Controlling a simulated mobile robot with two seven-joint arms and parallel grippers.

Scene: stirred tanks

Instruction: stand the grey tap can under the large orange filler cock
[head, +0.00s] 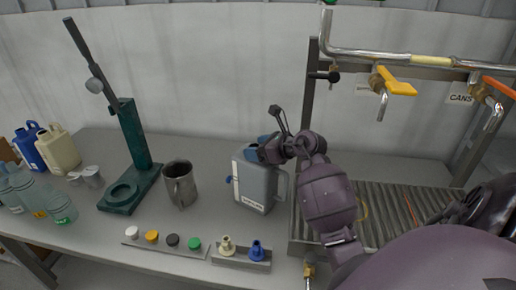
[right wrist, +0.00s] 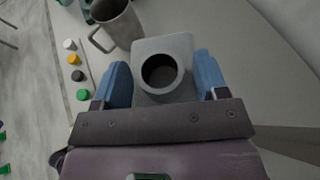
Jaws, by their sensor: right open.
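The grey tap can (head: 254,186) stands upright on the bench left of the metal rack, with a pale label and a side handle. In the right wrist view its open round neck and grey top (right wrist: 162,52) face the camera. My right gripper (head: 262,147) is at the can's top; its blue fingers (right wrist: 162,85) are open on either side of the neck, with gaps visible. The orange filler cock (head: 497,92) hangs from the pipe at the far right, beside a "CANS" sign, its spout pointing down. My left gripper is not in view.
A ribbed drain tray (head: 390,200) lies under the pipe, partly hidden by my right arm. A yellow-handled cock (head: 388,82) hangs left of the orange one. A metal jug (head: 180,184), a green press stand (head: 132,160) and rows of caps (head: 173,240) stand left of the can.

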